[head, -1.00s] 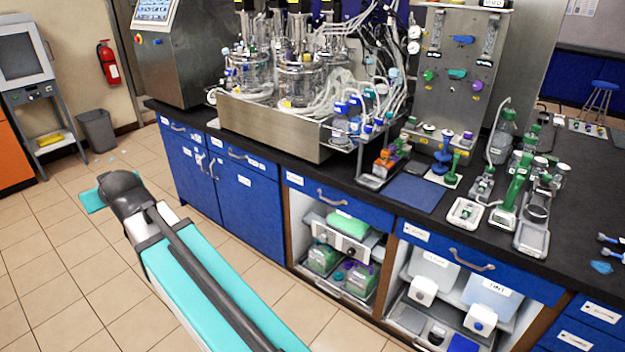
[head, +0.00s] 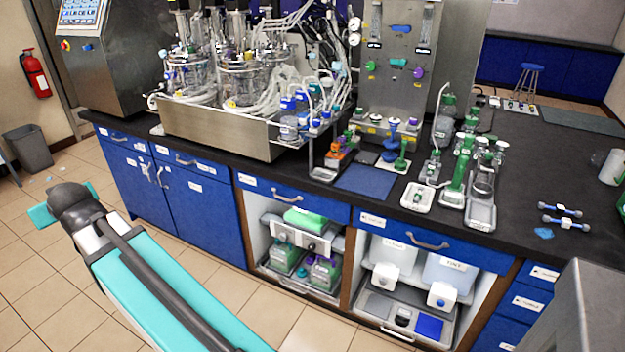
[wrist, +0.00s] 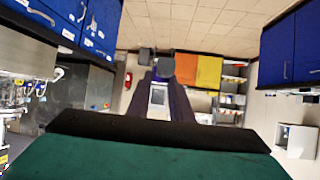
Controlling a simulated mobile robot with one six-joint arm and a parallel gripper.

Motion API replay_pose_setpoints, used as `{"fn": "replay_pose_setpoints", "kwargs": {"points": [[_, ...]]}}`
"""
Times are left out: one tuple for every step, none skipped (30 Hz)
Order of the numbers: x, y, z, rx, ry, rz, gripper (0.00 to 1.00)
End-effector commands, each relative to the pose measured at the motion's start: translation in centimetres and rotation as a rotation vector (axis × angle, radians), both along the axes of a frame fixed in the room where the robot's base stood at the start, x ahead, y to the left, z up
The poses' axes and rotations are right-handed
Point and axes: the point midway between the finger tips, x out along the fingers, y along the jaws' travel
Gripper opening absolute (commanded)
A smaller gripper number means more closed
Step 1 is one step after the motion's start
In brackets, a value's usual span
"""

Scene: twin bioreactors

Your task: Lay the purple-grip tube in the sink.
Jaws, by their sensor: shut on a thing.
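In the wrist view my gripper (wrist: 164,80) shows as two dark, purplish fingers converging at the picture's centre. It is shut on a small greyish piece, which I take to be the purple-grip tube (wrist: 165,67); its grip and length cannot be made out. The gripper is held up in free air, apart from the bench. In the head view only my teal and black arm shows at lower left, and the gripper and tube are hidden. I cannot pick out a sink in either view.
The black bench (head: 545,190) carries twin bioreactors (head: 250,80), a blue mat (head: 365,182), green-handled glassware (head: 457,180) and two small blue-ended tools (head: 562,215). A grey box edge (head: 590,300) stands close at lower right. The bench's right part has bare room. Tiled floor (head: 40,280) is open at left.

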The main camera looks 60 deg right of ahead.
Motion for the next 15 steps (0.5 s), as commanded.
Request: {"fn": "replay_pose_setpoints", "kwargs": {"points": [[-0.3,-1.8,-0.6,0.0,0.0,-0.031,0.0],[-0.5,-2.9,-0.9,0.0,0.0,-0.051,0.0],[-0.8,-4.3,-1.2,-0.001,0.0,-0.078,0.0],[-1.0,-5.5,-1.4,-0.001,0.0,-0.1,0.0],[-1.3,-6.7,-1.6,-0.001,0.0,-0.123,0.0],[-1.7,-8.4,-2.0,-0.001,0.0,-0.154,0.0],[-2.0,-9.6,-2.2,0.0,0.0,-0.178,0.0],[-2.3,-10.9,-2.4,-0.002,0.0,-0.203,0.0],[-2.8,-12.4,-2.7,0.0,0.0,-0.234,0.0],[-3.2,-13.7,-2.9,-0.001,0.0,-0.259,0.0],[-3.6,-14.9,-3.1,-0.002,0.0,-0.283,0.0],[-4.2,-16.5,-3.4,-0.002,0.0,-0.316,0.0],[-4.7,-17.7,-3.6,-0.002,0.0,-0.34,0.0],[-5.1,-18.9,-3.8,0.0,0.0,-0.365,0.0],[-5.8,-20.4,-4.1,-0.001,0.0,-0.397,0.0]]}}
